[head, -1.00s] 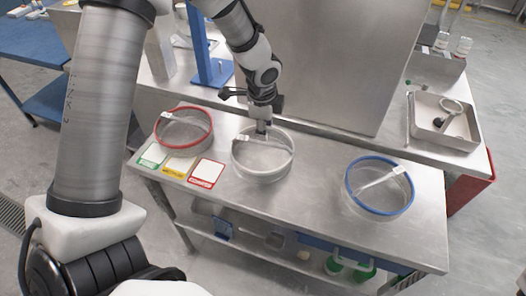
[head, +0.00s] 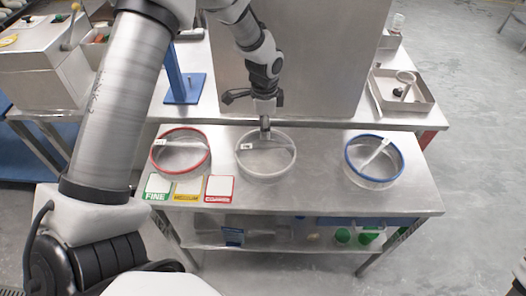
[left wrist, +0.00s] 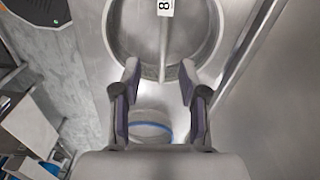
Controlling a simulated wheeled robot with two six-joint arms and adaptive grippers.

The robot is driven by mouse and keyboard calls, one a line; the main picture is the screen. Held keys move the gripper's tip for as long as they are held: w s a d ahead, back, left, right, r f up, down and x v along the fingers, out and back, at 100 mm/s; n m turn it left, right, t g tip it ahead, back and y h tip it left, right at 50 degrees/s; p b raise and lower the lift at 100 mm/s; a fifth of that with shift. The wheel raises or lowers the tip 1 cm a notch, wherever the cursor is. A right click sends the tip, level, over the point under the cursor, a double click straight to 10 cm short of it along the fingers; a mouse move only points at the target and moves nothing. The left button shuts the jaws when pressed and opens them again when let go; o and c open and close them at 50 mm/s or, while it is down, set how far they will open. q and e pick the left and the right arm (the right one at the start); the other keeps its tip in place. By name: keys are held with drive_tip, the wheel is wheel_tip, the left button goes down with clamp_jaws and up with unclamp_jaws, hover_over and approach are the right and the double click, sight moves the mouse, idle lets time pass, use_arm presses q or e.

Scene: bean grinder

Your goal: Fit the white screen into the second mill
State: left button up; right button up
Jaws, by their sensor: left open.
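The white screen (head: 266,172) is a round sieve with a pale rim, a bar across it and a small tag. It lies on the steel table between a red-rimmed and a blue-rimmed screen. My left gripper (head: 265,122) points down at its far rim. In the left wrist view the white screen (left wrist: 125,45) fills the top, with a tag reading 8. The open left gripper (left wrist: 160,78) has a finger on each side of its near rim there; I cannot tell whether they touch it. My right gripper is not in view. I cannot make out which machine is the second mill.
The red-rimmed screen (head: 181,170) is left and the blue-rimmed screen (head: 373,180) right. FINE (head: 157,186), yellow (head: 188,188) and red (head: 219,188) cards lie in front. Behind stand a blue stand (head: 182,88), a large steel box (head: 300,70) and a tray (head: 405,103). A grey machine (head: 45,75) stands far left.

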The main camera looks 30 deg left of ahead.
sight(267, 147)
use_arm(q)
drive_tip(key=f, duration=0.3)
drive_tip(key=shift+w+d+f+p, duration=0.1)
drive_tip(key=shift+w+d+p, duration=0.2)
drive_tip(key=shift+p, duration=0.05)
drive_tip(key=f, duration=0.1)
drive_tip(key=f+p, duration=0.1)
drive_tip(key=f, duration=0.1)
drive_tip(key=f+p, duration=0.1)
drive_tip(key=shift+a+f, duration=0.4)
drive_tip(key=shift+w+d+f, duration=0.15)
drive_tip(key=shift+w, duration=0.05)
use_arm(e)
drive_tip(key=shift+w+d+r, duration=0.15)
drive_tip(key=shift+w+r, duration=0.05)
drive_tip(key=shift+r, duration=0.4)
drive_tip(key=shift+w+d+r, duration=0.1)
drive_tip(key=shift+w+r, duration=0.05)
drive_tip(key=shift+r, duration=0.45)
use_arm(q)
drive_tip(key=shift+s+f, duration=0.1)
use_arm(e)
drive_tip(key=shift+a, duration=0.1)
use_arm(q)
drive_tip(key=shift+f, duration=0.15)
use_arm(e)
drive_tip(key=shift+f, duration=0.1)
use_arm(q)
clamp_jaws()
